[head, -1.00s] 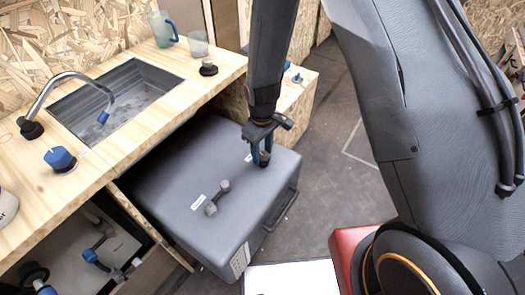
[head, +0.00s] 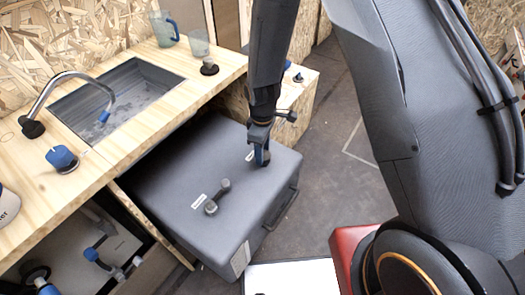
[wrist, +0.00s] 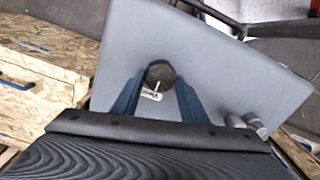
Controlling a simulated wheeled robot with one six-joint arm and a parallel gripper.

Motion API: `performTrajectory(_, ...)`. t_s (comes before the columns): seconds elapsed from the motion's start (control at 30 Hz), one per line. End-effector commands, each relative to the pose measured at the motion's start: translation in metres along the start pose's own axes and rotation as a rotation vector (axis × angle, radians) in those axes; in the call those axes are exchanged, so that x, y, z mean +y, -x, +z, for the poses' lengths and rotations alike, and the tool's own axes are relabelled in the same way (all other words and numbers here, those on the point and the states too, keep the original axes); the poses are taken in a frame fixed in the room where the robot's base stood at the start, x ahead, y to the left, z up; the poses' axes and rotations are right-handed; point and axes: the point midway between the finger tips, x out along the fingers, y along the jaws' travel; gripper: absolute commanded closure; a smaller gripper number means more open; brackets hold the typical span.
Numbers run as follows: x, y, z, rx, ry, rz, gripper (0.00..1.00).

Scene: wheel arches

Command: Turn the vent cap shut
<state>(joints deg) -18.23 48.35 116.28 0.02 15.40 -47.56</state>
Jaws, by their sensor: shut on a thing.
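The vent cap (wrist: 160,73) is a dark round knob with a pale pointer line, on top of a grey tank (head: 165,180). In the wrist view it sits between the two blue fingers of my gripper (wrist: 159,92). My gripper (head: 262,157) points down onto the tank's far right part and is shut on the cap. In the head view the fingers hide most of the cap. A white label (wrist: 151,95) lies beside the cap, partly hidden by it.
A grey handle fitting (head: 218,196) stands up from the tank top near the cap. A wooden counter (head: 120,150) with a sink (head: 135,95) and tap runs along the left. A jug (head: 163,28) and cup (head: 198,43) stand at its back. Floor lies right of the tank.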

Motion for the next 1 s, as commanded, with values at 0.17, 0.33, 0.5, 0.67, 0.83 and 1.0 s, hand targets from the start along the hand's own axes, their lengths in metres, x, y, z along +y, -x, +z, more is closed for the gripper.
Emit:
performTrajectory(0.17,0.001,0.001,0.000,0.001,0.002,0.002,0.83)
performTrajectory(0.33,0.001,0.001,0.000,0.001,0.001,0.001,0.42)
performTrajectory(0.5,0.001,0.000,0.000,0.001,0.000,0.001,0.42)
performTrajectory(0.67,0.001,0.004,-0.001,0.001,0.000,0.002,0.42)
performTrajectory(0.83,0.002,0.022,-0.001,0.003,0.000,0.004,0.42)
performTrajectory(1.0,0.002,0.047,-0.001,0.003,0.000,0.004,0.42)
